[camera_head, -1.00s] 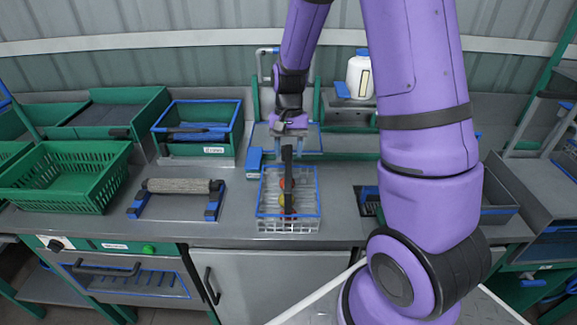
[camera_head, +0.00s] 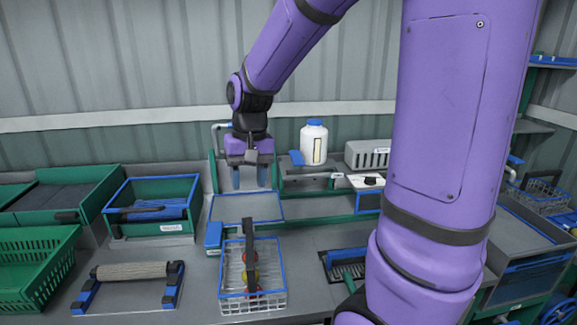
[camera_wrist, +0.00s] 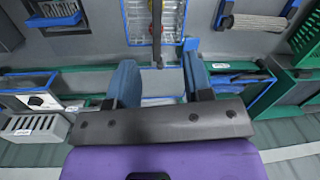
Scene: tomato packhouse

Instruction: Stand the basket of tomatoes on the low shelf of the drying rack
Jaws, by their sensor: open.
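The basket of tomatoes (camera_head: 284,290) is a clear-walled wire basket with a blue rim and a dark upright handle (camera_head: 251,255). It stands upright on the grey bench, with red and yellow tomatoes inside. My gripper (camera_head: 249,186) is open and empty, raised behind the basket and above a blue-edged tray (camera_head: 247,207). In the wrist view the blue fingers of my gripper (camera_wrist: 160,60) are spread apart, and the basket (camera_wrist: 133,22) shows beyond them at the top. A rack with shelves (camera_head: 534,126) stands at the far right; I cannot tell whether it is the drying rack.
A roller on a stand (camera_head: 133,271), a green crate (camera_head: 35,262) and a blue-rimmed bin (camera_head: 152,205) are to the left. A white jug (camera_head: 313,143) and a grey box (camera_head: 367,155) stand at the back. A brush (camera_head: 347,272) lies right of the basket.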

